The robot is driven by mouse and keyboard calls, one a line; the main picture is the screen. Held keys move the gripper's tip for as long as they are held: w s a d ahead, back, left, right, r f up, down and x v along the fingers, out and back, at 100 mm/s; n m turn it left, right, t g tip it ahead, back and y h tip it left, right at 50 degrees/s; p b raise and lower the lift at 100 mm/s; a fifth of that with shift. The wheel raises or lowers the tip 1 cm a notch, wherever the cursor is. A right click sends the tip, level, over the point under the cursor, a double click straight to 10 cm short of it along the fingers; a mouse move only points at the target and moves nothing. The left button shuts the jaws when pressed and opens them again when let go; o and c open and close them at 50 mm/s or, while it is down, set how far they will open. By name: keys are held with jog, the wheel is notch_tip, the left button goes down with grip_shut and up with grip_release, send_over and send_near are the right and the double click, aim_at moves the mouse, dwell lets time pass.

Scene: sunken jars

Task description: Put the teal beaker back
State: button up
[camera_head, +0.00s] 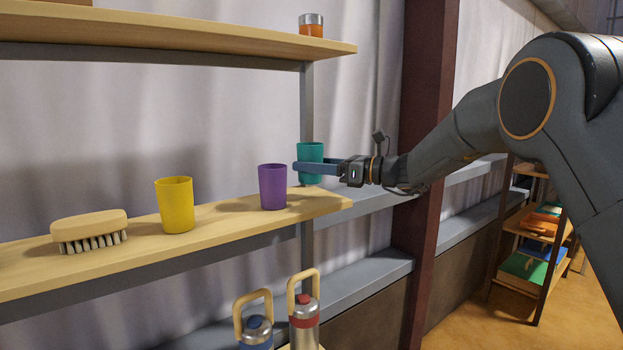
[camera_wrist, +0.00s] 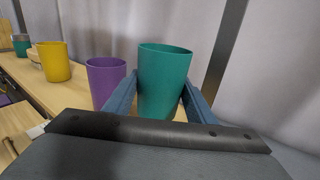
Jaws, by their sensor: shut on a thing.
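The teal beaker (camera_head: 310,153) is upright near the right end of the middle shelf (camera_head: 325,200) in the head view. My gripper (camera_head: 306,167) is shut on it from the right, with the fingers on either side of its body. In the wrist view the teal beaker (camera_wrist: 163,80) stands between the two blue fingers (camera_wrist: 158,100). Its base is partly hidden, and I cannot tell whether it touches the shelf. The purple beaker (camera_head: 272,186) stands on the shelf just left of it; it also shows in the wrist view (camera_wrist: 105,80).
A yellow beaker (camera_head: 175,205) and a brush (camera_head: 89,230) stand farther left on the shelf. A metal post (camera_head: 307,110) rises behind the teal beaker. An orange jar (camera_head: 311,25) sits on the upper shelf (camera_head: 180,35). Two flasks (camera_head: 304,318) with loop handles stand below.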

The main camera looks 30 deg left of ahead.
aim_at(311, 180)
jog(key=shift+s+f+p, duration=0.1)
jog(key=shift+f+p, duration=0.5)
jog(key=shift+f, duration=1.45)
jog(key=shift+f, duration=0.2)
jog(key=o, duration=1.3)
jog(key=shift+r, duration=0.2)
jog(key=d+b, duration=0.1)
jog(key=d, duration=0.3)
jog(key=d+b, duration=0.2)
jog(key=d, duration=0.2)
jog(key=d+b, duration=0.1)
jog(key=d, duration=0.3)
jog(key=shift+w+b, duration=0.25)
jog(key=shift+b, duration=0.05)
